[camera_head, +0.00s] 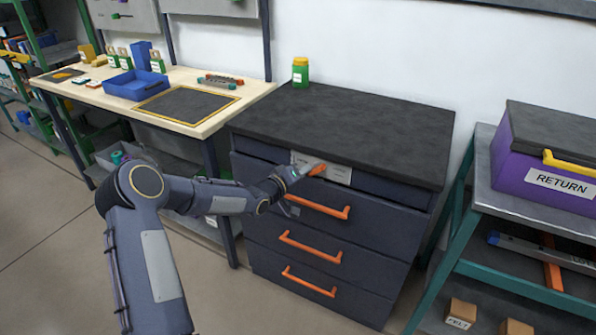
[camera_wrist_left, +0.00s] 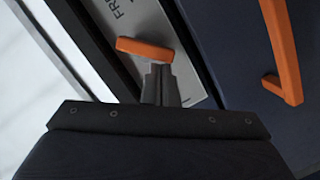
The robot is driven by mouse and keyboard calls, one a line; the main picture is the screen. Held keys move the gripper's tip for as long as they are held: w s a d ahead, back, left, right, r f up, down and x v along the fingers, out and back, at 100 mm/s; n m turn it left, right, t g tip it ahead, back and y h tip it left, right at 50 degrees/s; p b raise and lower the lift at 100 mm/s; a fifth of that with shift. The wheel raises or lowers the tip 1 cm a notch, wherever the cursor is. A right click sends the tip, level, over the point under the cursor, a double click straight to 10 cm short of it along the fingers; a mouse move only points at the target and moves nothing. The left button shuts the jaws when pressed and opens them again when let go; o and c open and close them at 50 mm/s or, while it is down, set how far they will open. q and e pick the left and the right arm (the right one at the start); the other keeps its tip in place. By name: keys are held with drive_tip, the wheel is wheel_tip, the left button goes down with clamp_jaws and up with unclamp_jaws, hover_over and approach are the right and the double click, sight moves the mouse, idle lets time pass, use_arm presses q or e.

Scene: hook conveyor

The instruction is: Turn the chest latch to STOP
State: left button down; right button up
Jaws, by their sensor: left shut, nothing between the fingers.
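The chest (camera_head: 350,228) is dark with a black top and several orange drawer handles. Its latch is an orange bar (camera_head: 317,170) on a light label plate (camera_head: 338,174) near the top of the front. In the left wrist view the latch (camera_wrist_left: 145,48) lies across the plate (camera_wrist_left: 150,15), where letters like "FR" show; the rest of the lettering is hidden. My left gripper (camera_head: 305,169) is at the plate, its fingers shut and empty. In the wrist view the fingertips (camera_wrist_left: 159,70) are right beside the latch's end; I cannot tell whether they touch. My right gripper is not in view.
A drawer handle (camera_head: 318,207) is just below my left gripper. A green jar (camera_head: 300,72) stands on the chest top. A workbench (camera_head: 215,124) with a blue tray (camera_head: 137,85) is at left. A shelf with a purple RETURN box (camera_head: 545,178) is at right.

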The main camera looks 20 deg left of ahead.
use_arm(q)
drive_tip(key=shift+d+f+n+t+h+b, duration=0.1)
drive_tip(key=shift+f+n+t+h+b, duration=0.15)
drive_tip(key=shift+n+b, duration=0.45)
drive_tip(key=shift+f+n+t+h+b, duration=0.15)
drive_tip(key=shift+f+n+b, duration=0.2)
drive_tip(key=shift+n, duration=0.75)
drive_tip(key=shift+d+f+n+t+h+b, duration=0.1)
drive_tip(key=shift+f+n+t+b, duration=0.25)
drive_tip(key=shift+n, duration=0.55)
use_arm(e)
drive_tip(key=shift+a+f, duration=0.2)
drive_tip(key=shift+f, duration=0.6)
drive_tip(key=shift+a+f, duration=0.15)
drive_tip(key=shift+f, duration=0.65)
use_arm(q)
drive_tip(key=shift+f+b, duration=0.1)
drive_tip(key=shift+b, duration=0.55)
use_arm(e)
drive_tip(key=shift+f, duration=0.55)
